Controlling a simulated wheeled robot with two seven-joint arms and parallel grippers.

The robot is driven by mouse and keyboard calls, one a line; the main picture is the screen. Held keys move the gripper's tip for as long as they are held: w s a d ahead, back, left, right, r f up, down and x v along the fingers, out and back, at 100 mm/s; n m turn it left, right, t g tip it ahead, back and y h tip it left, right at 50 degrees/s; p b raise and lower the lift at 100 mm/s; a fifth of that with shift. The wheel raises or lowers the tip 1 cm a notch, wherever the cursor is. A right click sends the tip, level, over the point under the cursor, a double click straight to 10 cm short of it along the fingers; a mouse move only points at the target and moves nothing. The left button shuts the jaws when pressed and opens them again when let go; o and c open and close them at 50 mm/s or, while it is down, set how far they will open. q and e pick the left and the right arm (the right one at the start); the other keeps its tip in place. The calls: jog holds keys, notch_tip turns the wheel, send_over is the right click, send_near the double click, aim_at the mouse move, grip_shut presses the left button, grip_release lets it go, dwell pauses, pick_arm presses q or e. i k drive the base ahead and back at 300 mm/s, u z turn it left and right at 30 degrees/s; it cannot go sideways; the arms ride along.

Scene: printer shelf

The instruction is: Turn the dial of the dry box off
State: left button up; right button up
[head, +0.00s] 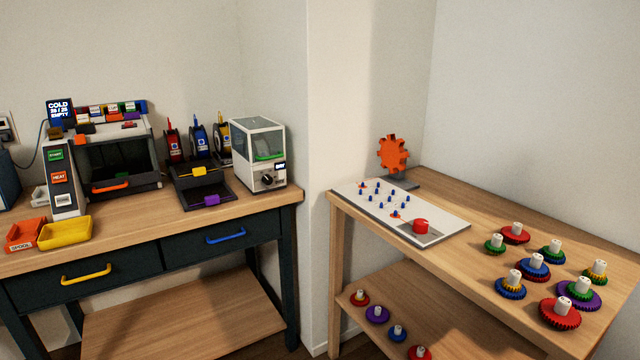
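The dry box (258,154) is a white case with clear windows. It stands at the right end of the left bench. Something green shows inside it. Its dial (267,180) is a dark round knob with a light mark, low on the front face. A small dark display with light text (280,167) sits above and right of the dial; it seems to read "DRY". Neither of my grippers is in the head view, and nothing touches the dial.
Left of the dry box are a dark holder (200,185) and several spools (198,142). Further left stands the printer (117,155), with a yellow tray (65,232) near the bench edge. A wall corner separates this bench from the right table (470,262), which holds several gears and a pegboard (385,207).

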aim_at(267, 179)
jog(key=z, duration=0.2)
jog(key=i, duration=1)
jog(key=u, duration=0.3)
